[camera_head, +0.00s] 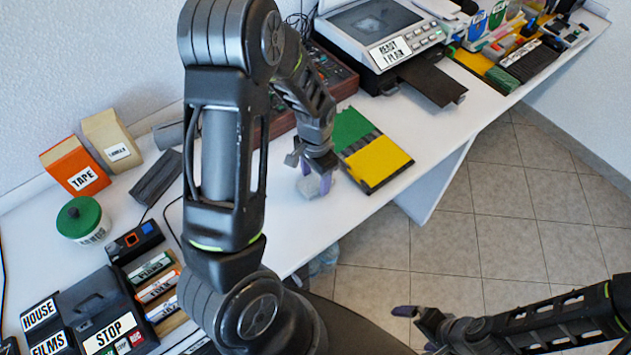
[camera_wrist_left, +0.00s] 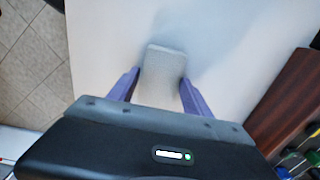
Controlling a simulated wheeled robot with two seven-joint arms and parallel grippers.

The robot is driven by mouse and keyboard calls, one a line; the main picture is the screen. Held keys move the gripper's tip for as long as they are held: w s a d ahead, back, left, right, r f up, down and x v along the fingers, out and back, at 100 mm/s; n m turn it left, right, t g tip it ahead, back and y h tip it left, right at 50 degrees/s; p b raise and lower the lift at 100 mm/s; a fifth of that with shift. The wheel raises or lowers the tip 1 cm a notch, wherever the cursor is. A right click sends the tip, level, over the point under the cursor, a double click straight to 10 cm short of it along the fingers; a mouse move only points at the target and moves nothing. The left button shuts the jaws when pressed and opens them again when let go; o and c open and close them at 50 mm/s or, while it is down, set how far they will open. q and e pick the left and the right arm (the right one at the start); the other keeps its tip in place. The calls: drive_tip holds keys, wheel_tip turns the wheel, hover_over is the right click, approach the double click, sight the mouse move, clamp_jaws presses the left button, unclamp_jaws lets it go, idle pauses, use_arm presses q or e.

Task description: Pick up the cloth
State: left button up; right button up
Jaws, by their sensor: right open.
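The cloth (camera_wrist_left: 163,75) is a small pale grey, folded-looking piece at the white table's front part. In the head view it (camera_head: 313,187) is partly hidden by my left gripper (camera_head: 316,180). In the left wrist view my left gripper (camera_wrist_left: 160,76) has its purple fingers on either side of the cloth, with the tips very close to its edges. I cannot tell if they press on it, or if the cloth is clear of the table. My right gripper (camera_head: 415,330) is open and empty, over the floor at the lower right, away from the table.
A green and yellow board (camera_head: 378,163) lies right of the left gripper. A dark red-sided device (camera_head: 332,75) stands behind it, and a printer-like machine (camera_head: 375,35) farther back.

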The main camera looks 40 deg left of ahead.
sight(315, 181)
use_arm(q)
drive_tip(key=c, duration=1.1)
wheel_tip(315, 181, up, 10)
drive_tip(key=shift+r, duration=0.1)
idle(0.8)
drive_tip(key=w+d+r+n, duration=0.1)
drive_tip(key=w+d, duration=0.2)
drive_tip(key=d, duration=0.1)
drive_tip(key=w+d+r+n, duration=0.1)
drive_tip(key=w+d+r, duration=0.1)
drive_tip(key=w+d, duration=0.1)
drive_tip(key=w+d+r+n, duration=0.1)
drive_tip(key=w+d+r, duration=0.1)
drive_tip(key=w+d, duration=0.2)
drive_tip(key=shift+w+d+r, duration=0.1)
drive_tip(key=shift+d+r, duration=0.15)
drive_tip(key=shift+d, duration=0.5)
